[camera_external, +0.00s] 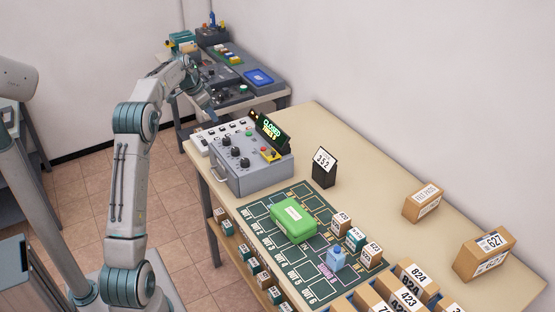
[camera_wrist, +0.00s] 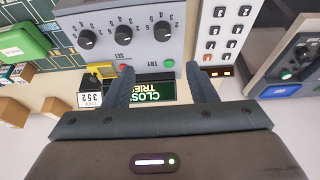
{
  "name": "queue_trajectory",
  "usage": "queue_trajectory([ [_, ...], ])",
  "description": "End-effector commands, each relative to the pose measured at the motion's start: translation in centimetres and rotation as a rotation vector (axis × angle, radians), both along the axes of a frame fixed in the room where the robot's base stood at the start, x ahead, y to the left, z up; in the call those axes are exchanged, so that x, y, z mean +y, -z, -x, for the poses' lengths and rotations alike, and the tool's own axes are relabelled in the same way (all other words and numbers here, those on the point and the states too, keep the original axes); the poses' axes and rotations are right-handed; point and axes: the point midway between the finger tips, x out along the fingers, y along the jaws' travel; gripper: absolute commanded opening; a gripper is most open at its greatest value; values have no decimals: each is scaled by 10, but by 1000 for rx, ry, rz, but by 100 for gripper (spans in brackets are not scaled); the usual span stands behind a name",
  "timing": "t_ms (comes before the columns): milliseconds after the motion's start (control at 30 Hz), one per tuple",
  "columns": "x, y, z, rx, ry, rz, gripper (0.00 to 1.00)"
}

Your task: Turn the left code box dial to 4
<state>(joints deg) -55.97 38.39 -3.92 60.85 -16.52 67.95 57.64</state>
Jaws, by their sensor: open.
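The grey code box (camera_external: 255,173) sits on the table with three dark dials in a row. The left dial (camera_external: 227,141) is nearest the white keypad. In the wrist view, which looks upside down, it is the right-hand dial (camera_wrist: 162,29); its exact setting is too small to read. The lit display (camera_external: 269,127) reads CLOSED, with a TRIES line below. In the wrist view, my gripper (camera_wrist: 160,69) is open and empty, its fingertips over the box's display side near the green TRY button (camera_wrist: 167,63), apart from the dials.
The white keypad (camera_wrist: 220,30) adjoins the box. A black stand with card 352 (camera_external: 324,165) is beside the display. A green case (camera_external: 293,219) lies on the dark mat (camera_external: 262,240). Parcels crowd the near end; the table behind the box is fairly clear.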

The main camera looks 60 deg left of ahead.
Motion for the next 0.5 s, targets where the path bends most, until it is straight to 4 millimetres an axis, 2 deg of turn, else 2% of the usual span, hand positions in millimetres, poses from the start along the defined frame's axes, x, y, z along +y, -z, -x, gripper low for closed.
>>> queue_trajectory([
  [100,8,6,1,-3,1,0,52],
  [267,7,23,-6,-2,2,2,52],
  [500,6,70,-26,-1,2,2,52],
])
